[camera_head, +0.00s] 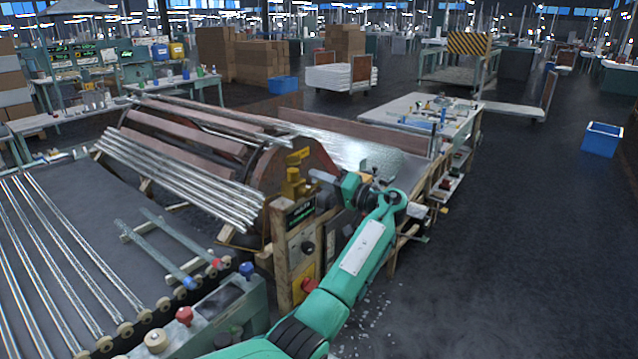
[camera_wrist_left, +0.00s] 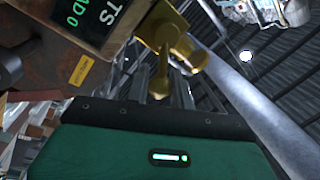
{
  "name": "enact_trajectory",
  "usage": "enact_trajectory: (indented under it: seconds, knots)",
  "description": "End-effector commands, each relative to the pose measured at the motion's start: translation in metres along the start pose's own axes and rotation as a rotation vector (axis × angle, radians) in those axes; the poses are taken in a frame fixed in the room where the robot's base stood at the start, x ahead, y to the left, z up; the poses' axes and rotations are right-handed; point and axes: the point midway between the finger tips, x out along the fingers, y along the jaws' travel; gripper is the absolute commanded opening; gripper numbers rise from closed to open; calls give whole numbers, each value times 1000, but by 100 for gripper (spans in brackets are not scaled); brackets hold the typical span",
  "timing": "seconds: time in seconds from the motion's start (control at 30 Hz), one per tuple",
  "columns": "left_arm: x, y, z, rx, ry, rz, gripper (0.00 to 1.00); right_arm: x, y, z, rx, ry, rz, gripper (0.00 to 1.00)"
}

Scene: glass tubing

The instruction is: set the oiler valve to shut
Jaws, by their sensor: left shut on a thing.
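The oiler valve (camera_head: 293,187) is a yellow brass fitting on top of the worn machine post, beside the large drum. In the left wrist view its brass body (camera_wrist_left: 165,28) is at the top centre, and a brass lever (camera_wrist_left: 161,78) with a rounded end points down toward my gripper. My left gripper (camera_head: 318,177) reaches the valve from the right, and its fingers (camera_wrist_left: 171,88) are shut on the lever. The fingers partly hide the lever's end. The exact setting of the valve cannot be read. My right gripper is not in view.
The post carries a small green-lettered display (camera_head: 300,212), a dark knob and a red knob (camera_head: 308,285). Glass tubes (camera_head: 180,175) lie across the drum to the left. A workbench (camera_head: 425,112) stands behind to the right. The floor at right is mostly clear, with a blue bin (camera_head: 601,140).

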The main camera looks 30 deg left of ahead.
Motion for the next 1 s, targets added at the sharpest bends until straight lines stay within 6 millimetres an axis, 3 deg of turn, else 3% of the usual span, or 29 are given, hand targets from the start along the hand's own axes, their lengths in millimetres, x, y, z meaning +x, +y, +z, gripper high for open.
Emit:
enact_trajectory:
  seconds: [0.5, 1.0]
  knots:
    - [-3, 18, 4, 414, 68, -10, 0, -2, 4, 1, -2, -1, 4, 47]
    - [-3, 24, 7, 553, 89, -13, 1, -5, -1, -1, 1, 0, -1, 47]
